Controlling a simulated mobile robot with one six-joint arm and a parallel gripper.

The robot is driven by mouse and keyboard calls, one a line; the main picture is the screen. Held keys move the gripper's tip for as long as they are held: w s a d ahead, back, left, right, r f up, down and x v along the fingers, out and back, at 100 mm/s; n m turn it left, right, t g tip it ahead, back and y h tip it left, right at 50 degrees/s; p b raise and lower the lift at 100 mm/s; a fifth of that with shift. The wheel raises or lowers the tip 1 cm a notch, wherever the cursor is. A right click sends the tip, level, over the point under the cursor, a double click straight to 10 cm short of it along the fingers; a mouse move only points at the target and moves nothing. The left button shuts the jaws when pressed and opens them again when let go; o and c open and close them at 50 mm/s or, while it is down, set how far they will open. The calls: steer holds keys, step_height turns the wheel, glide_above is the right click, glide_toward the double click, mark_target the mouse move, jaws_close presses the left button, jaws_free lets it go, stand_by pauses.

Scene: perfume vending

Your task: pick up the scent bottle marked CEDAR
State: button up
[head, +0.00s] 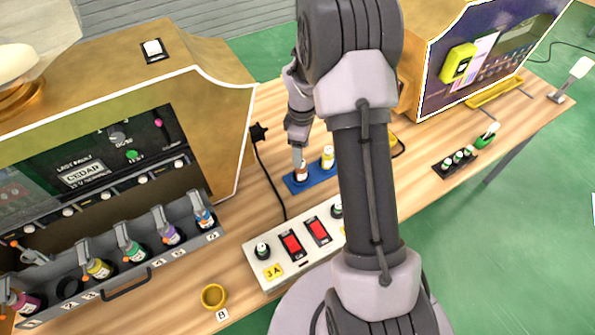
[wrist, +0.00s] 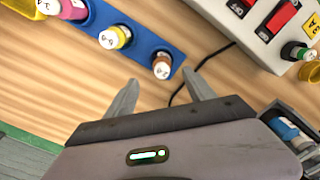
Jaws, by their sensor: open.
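A blue tray (head: 291,187) holds a brown bottle (head: 301,175) at its near left end and a yellow bottle (head: 327,160) beside it. The wrist view shows the brown bottle (wrist: 162,69) at the end of the blue tray (wrist: 140,44), then the yellow bottle (wrist: 114,38) and a pink one (wrist: 72,8). Their caps carry marks too small to read. I cannot read CEDAR on any bottle; the word shows on the display (head: 83,175). My gripper (wrist: 161,83) is open and empty, its fingertips just short of the brown bottle. In the head view my gripper (head: 299,157) is at that bottle.
A grey rack (head: 120,284) of several coloured bottles stands at left before the gold machine (head: 213,110). A cream switch box (head: 272,281) with red switches lies near the tray, with a black cable. Bare wood (wrist: 50,85) lies left of my gripper.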

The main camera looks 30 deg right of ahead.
mark_target(301, 171)
step_height(301, 171, down, 9)
steer(key=b, duration=0.4)
steer(key=shift+s+a, duration=0.1)
steer(key=shift+a, duration=0.05)
steer(key=shift+r, duration=0.2)
steer(key=shift+c, duration=0.4)
jaws_close()
